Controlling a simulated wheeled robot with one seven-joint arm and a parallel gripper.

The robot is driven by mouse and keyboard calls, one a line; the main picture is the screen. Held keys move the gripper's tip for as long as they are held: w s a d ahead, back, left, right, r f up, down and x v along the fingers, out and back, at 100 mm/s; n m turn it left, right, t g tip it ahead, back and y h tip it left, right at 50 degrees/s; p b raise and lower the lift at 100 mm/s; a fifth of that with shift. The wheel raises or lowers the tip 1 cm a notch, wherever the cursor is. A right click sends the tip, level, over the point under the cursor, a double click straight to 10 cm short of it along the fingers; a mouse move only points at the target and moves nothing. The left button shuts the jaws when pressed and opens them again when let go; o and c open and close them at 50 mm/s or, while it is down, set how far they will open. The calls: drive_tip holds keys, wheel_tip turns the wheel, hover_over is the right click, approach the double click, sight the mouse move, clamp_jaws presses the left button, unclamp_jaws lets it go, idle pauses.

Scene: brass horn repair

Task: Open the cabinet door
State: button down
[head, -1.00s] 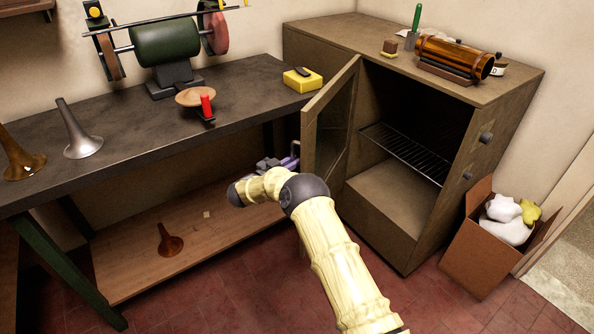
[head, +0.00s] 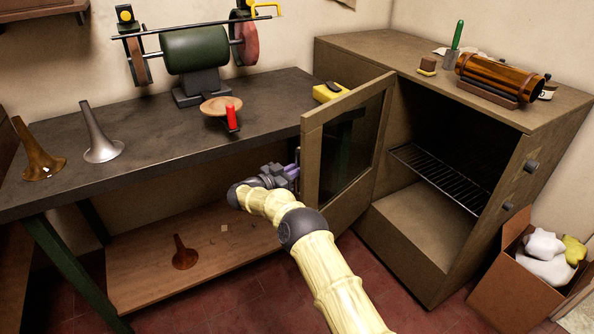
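The brown cabinet (head: 420,235) stands at the right with its front opening facing me. Its framed glass door (head: 345,150) is hinged near the cabinet's left side and stands wide open, swung out to the left. Inside are a dark cavity and a wire rack (head: 440,178). My gripper (head: 291,172) is at the door's free left edge, by a grey handle (head: 298,156). The fingers are small and partly hidden by my wrist, so I cannot tell whether they are closed on the handle.
A dark workbench (head: 270,105) with a grinder (head: 195,50) and horn bells (head: 100,135) stands at the left, close behind my gripper. Its lower wooden shelf (head: 130,265) holds another bell (head: 184,254). A cardboard box (head: 505,290) with cloths stands right of the cabinet.

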drive_tip(key=shift+w+d+r, duration=0.15)
drive_tip(key=shift+d+r, duration=0.05)
drive_tip(key=shift+d, duration=0.2)
drive_tip(key=c, duration=1.6)
unclamp_jaws()
drive_tip(key=shift+w+d+f, duration=0.1)
drive_tip(key=shift+w, duration=0.05)
drive_tip(key=shift+o, duration=0.2)
drive_tip(key=shift+s+a, duration=0.35)
drive_tip(key=shift+a, duration=0.25)
drive_tip(key=v, duration=1.6)
drive_tip(key=shift+s+a+p, duration=0.15)
drive_tip(key=shift+s+p, duration=0.2)
drive_tip(key=shift+a, duration=0.1)
